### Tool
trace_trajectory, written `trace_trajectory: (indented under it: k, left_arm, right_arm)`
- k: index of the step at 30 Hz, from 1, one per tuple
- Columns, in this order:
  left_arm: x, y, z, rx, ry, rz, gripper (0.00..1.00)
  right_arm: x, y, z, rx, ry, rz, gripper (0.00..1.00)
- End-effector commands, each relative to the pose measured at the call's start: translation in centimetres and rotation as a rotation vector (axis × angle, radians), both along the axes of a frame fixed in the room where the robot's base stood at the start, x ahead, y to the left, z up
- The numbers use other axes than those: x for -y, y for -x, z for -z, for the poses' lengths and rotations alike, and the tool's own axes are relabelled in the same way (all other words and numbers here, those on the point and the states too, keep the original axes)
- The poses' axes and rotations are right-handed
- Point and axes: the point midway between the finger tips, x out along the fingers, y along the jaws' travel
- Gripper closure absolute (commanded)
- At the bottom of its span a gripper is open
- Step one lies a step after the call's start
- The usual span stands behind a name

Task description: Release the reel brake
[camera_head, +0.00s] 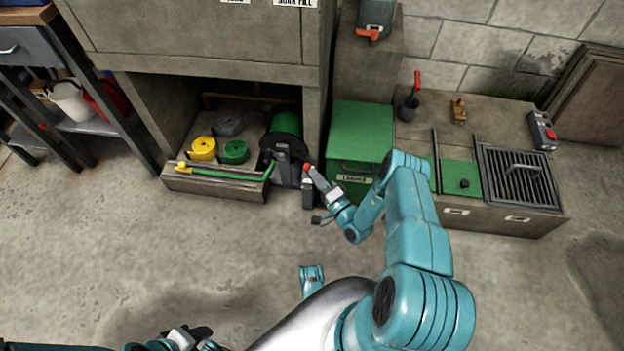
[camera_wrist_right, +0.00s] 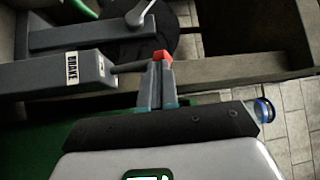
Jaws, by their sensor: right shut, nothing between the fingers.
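The hose reel (camera_head: 284,150) is a dark drum with a green hose, low in the opening under the concrete bench. Its grey brake box, labelled BRAKE (camera_wrist_right: 88,68), has a thin lever (camera_wrist_right: 130,67) with a red tip (camera_wrist_right: 162,56). The red tip also shows in the head view (camera_head: 307,167). My right gripper (camera_wrist_right: 157,78) is shut and empty, its fingertips right at the lever's red end; I cannot tell whether they touch. It reaches the lever from the lower right in the head view (camera_head: 312,174). My left gripper (camera_head: 190,337) is low at the bottom edge, its fingers unclear.
Yellow, grey and green hose coils (camera_head: 203,149) lie left of the reel behind a low ledge. A green bin (camera_head: 361,135) stands just right of it. A concrete bench with a grate (camera_head: 519,178) is farther right. The floor (camera_head: 120,240) in front is clear.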

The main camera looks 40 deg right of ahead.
Motion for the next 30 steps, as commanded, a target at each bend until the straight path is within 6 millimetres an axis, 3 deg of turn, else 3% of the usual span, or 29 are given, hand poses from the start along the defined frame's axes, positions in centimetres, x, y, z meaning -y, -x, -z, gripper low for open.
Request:
trace_trajectory:
  k: [12, 30]
  left_arm:
    - [0.5, 0.6, -2.7, -0.011, 0.004, 0.020, 0.52]
    - [0.6, 0.7, -3.0, -0.014, 0.005, 0.025, 0.52]
  right_arm:
    - [2.3, -1.3, -1.5, -0.130, -0.153, -0.002, 1.00]
    - [3.2, -2.1, -1.5, -0.162, -0.192, -0.002, 1.00]
